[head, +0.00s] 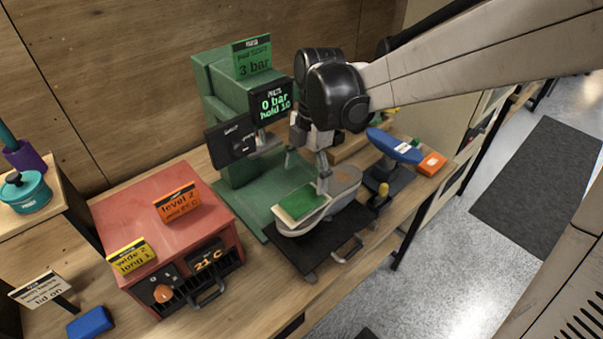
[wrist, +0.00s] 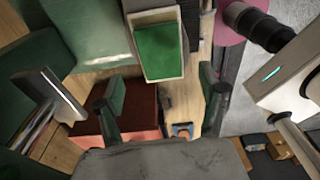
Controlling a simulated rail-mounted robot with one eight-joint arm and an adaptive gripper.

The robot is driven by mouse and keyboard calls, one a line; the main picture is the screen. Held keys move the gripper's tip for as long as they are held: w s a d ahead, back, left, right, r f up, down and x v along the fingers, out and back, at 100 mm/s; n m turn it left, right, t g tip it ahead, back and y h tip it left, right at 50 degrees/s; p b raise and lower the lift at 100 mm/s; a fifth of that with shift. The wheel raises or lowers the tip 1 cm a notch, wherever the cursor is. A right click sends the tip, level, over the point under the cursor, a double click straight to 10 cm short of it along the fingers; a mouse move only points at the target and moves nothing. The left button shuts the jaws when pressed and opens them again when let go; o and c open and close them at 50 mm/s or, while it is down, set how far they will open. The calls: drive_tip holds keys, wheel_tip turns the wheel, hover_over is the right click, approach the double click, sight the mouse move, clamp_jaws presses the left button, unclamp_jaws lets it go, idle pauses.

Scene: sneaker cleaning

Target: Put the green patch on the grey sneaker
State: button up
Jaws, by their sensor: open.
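The green patch (head: 301,202) is a flat rectangle with a pale border. In the head view it overlaps the near left end of a light grey rounded shape (head: 346,181), which seems to be the grey sneaker on a black tray. I cannot tell whether they touch. The wrist view shows the patch (wrist: 158,52) at top centre, beyond my fingertips. My gripper (head: 308,169) is open and empty, just behind and above the patch. In the wrist view its fingers (wrist: 165,93) are wide apart. The sneaker is not clearly identifiable there.
A green press (head: 228,95) stands behind the black tray (head: 295,257). A red heater box (head: 165,220) is at left. A blue-topped stand (head: 394,146) and an orange block (head: 432,164) are at right. A teal pot (head: 25,194) is far left.

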drive_tip(key=s+d+r+m+t, duration=0.4)
drive_tip(key=s+d+r+m, duration=0.35)
drive_tip(key=m, duration=0.45)
drive_tip(key=s+d+m+t+h, duration=0.1)
drive_tip(key=s+d+m+t, duration=0.3)
drive_tip(key=m, duration=0.9)
drive_tip(key=s+d, duration=0.2)
drive_tip(key=s, duration=0.1)
drive_tip(key=shift+d, duration=0.25)
drive_tip(key=shift+f, duration=0.2)
wheel_tip(320, 180, down, 6)
drive_tip(key=b, duration=0.6)
drive_tip(key=shift+r, duration=0.1)
drive_tip(key=shift+r, duration=0.1)
